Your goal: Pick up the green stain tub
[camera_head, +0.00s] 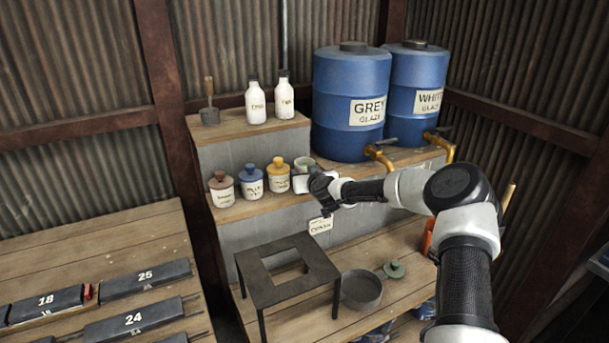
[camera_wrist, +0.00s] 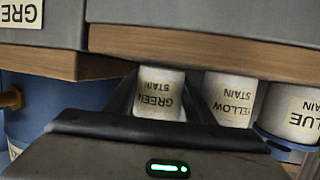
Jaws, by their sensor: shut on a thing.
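The green stain tub (camera_head: 304,163) is at the right end of the row of stain tubs on the middle shelf, partly hidden by my gripper. Its top looks pale green, with no knobbed lid like its neighbours. In the wrist view the white tub (camera_wrist: 160,94), labelled GREEN STAIN, appears upside down between the two dark fingers. My gripper (camera_wrist: 158,100) is shut on it. In the head view my gripper (camera_head: 312,182) reaches in from the right at the shelf's front edge. I cannot tell whether the tub is clear of the shelf.
The yellow stain tub (camera_head: 278,175) stands close to the left, then the blue one (camera_head: 251,182) and a brown-lidded one (camera_head: 222,189). Blue glaze barrels (camera_head: 351,85) stand behind.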

